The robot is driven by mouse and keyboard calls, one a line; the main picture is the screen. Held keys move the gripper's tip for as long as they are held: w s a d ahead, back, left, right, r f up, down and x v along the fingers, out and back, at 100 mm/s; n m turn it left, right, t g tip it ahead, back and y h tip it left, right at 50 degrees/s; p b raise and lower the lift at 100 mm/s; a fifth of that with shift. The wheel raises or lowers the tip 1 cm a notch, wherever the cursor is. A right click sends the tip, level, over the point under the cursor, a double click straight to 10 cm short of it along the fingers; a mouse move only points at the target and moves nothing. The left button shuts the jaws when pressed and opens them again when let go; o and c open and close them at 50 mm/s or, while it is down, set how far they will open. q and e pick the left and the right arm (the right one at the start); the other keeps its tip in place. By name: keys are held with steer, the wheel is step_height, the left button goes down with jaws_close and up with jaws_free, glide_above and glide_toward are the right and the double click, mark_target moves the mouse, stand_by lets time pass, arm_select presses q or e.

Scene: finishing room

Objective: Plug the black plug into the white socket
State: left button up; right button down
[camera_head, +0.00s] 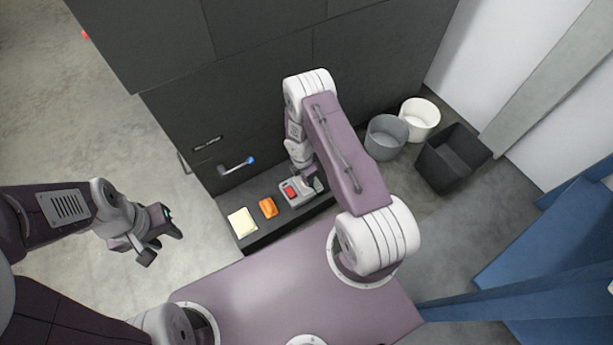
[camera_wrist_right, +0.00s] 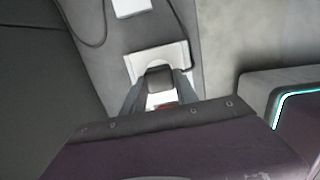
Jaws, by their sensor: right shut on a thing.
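My right gripper (camera_wrist_right: 159,88) is shut on the dark, blocky black plug (camera_wrist_right: 160,76), which shows between its fingertips in the right wrist view. The white socket (camera_wrist_right: 145,62), a pale plate, lies right behind the plug. The plug overlaps the socket in this view, and I cannot tell whether it is in it or just in front. In the head view my right gripper is low over the dark shelf and mostly hidden by its own arm. My left gripper (camera_head: 161,243) is open and empty, over the floor left of the shelf.
On the dark shelf (camera_head: 262,234) are a yellow pad (camera_head: 241,222), an orange item (camera_head: 268,208) and a grey item with a red top (camera_head: 290,190). A blue-tipped handle (camera_head: 240,165) is by the dark cabinet. Bins (camera_head: 386,138) stand right. A dark cable (camera_wrist_right: 176,22) runs near a white box (camera_wrist_right: 130,8).

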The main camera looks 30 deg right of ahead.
steer(key=shift+f, duration=0.15)
stand_by(0.5)
steer(key=c, duration=1.8)
jaws_free()
steer(key=shift+c, duration=0.2)
steer(key=o, duration=1.6)
steer(key=shift+c, duration=0.2)
steer(key=shift+r+p, duration=3.4)
steer(key=shift+r, duration=0.15)
steer(key=shift+f, duration=0.1)
